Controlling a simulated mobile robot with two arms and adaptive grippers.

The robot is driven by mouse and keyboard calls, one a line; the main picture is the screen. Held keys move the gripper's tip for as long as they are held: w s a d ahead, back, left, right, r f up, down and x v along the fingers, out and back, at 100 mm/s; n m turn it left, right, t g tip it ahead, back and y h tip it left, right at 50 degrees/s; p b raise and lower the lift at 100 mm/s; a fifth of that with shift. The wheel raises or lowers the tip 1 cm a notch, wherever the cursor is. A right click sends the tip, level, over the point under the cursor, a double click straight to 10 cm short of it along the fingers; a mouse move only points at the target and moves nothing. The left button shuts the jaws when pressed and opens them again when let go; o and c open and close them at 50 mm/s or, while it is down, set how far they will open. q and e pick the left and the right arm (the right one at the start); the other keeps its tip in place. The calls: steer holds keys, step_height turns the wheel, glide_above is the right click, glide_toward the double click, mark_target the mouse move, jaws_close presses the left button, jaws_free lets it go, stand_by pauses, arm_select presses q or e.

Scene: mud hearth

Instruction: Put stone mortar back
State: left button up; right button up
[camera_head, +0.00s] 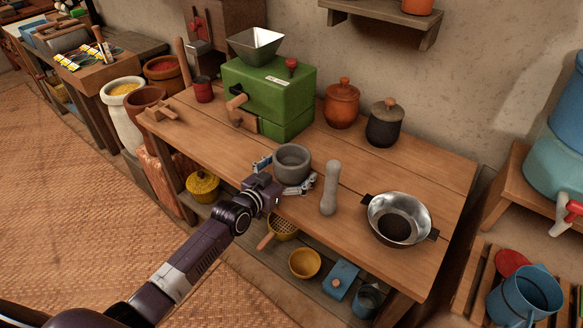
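The grey stone mortar (292,162) stands upright near the front edge of the wooden table. My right gripper is not in view.
A green mill (268,92) stands behind the mortar. An orange jar (342,104) and a black jar (385,123) stand at the back. A metal pan (399,218) sits at the right. Bare tabletop lies between the mortar and the jars.

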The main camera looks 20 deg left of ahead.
arm_select(q)
steer(key=v, duration=1.2)
steer(key=shift+p, duration=0.3)
steer(key=shift+d, duration=0.1)
